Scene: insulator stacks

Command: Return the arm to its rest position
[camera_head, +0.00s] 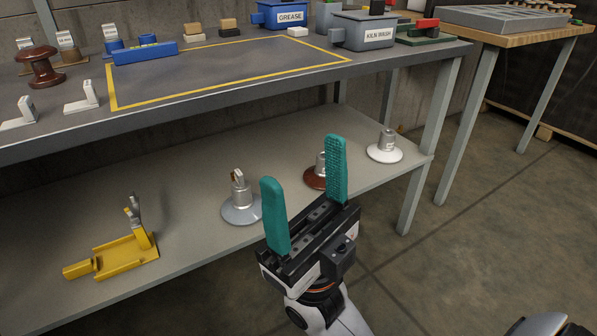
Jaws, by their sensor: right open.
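My right gripper (305,198) has two teal fingers spread wide apart, with nothing between them. It is in front of the lower shelf's front edge, at the middle right of the head view. Behind its right finger is a brown insulator disc (314,178), partly hidden. A grey insulator disc (240,208) with a metal cap stands on the shelf to the left of the gripper. A white insulator disc (384,153) stands to the right, near the shelf's right end. My left gripper is not in view.
The lower shelf (190,190) also holds a yellow clamp-like fixture (122,252) at left. The upper bench (215,71) carries a yellow-outlined area, a blue GREASE box (287,15), a grey KILN WASH box (363,32) and a brown spool (40,68). Floor (480,220) at right is free.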

